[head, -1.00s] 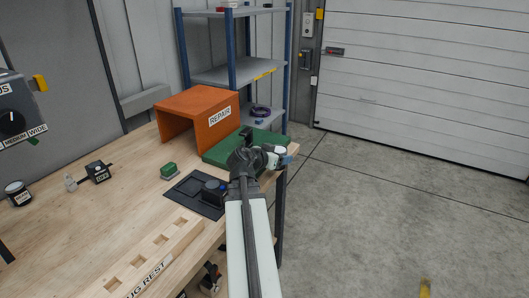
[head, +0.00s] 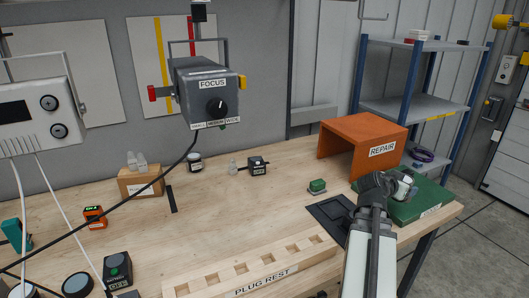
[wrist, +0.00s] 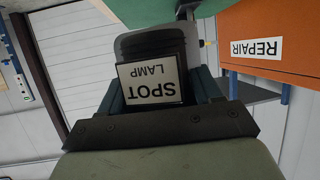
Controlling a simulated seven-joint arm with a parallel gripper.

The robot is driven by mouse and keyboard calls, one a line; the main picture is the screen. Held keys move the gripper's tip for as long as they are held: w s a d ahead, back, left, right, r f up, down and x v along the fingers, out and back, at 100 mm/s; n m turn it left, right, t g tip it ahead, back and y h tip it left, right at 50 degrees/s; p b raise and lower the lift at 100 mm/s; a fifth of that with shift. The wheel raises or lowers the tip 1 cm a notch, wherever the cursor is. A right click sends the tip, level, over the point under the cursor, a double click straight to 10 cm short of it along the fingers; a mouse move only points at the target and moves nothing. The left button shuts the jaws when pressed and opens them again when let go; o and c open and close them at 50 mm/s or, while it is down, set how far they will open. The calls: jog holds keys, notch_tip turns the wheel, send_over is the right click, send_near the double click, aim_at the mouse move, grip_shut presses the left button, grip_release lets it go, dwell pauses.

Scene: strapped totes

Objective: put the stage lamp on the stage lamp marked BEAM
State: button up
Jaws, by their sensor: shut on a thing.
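My gripper (head: 402,184) is over the green mat at the right end of the bench. In the wrist view it is shut on a dark grey block (wrist: 150,45) with a white label reading SPOT LAMP, upside down in that view. In the head view the arm mostly hides the block. A grey stage lamp (head: 205,90) hangs in a bracket above the back of the bench. It has a FOCUS label, a black knob, a dial with MEDIUM and WIDE, and red and yellow side knobs. I can read no BEAM mark on anything.
An orange REPAIR box (head: 365,145) stands behind the green mat (head: 425,203). A dark tray (head: 328,212) and PLUG REST rack (head: 290,268) lie nearer. A small labelled dark box (head: 258,166) is mid-bench. A cable crosses the left side. Bare bench (head: 235,215) lies between.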

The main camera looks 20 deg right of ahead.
jog(key=w+a+n+t+y, duration=0.5)
jog(key=w+a+n+t, duration=0.3)
jog(key=w+a, duration=1.65)
jog(key=w+a+r+n+t+y, duration=0.1)
jog(key=w+a+n+y, duration=0.25)
jog(key=a, duration=0.75)
jog(key=w+a+r+n+t+y, duration=0.15)
jog(key=w+a, duration=0.35)
jog(key=a, duration=0.5)
jog(key=w+a+r+n+t+y, duration=0.1)
jog(key=w+a+r+n+y, duration=0.25)
jog(key=a, duration=0.75)
notch_tip(320, 180, up, 2)
jog(key=m+g+h, duration=0.2)
jog(key=m+h, duration=0.5)
send_over(194, 154)
jog(key=shift+n, duration=0.25)
jog(key=shift+s+f, duration=0.2)
jog(key=shift+f, duration=4.4)
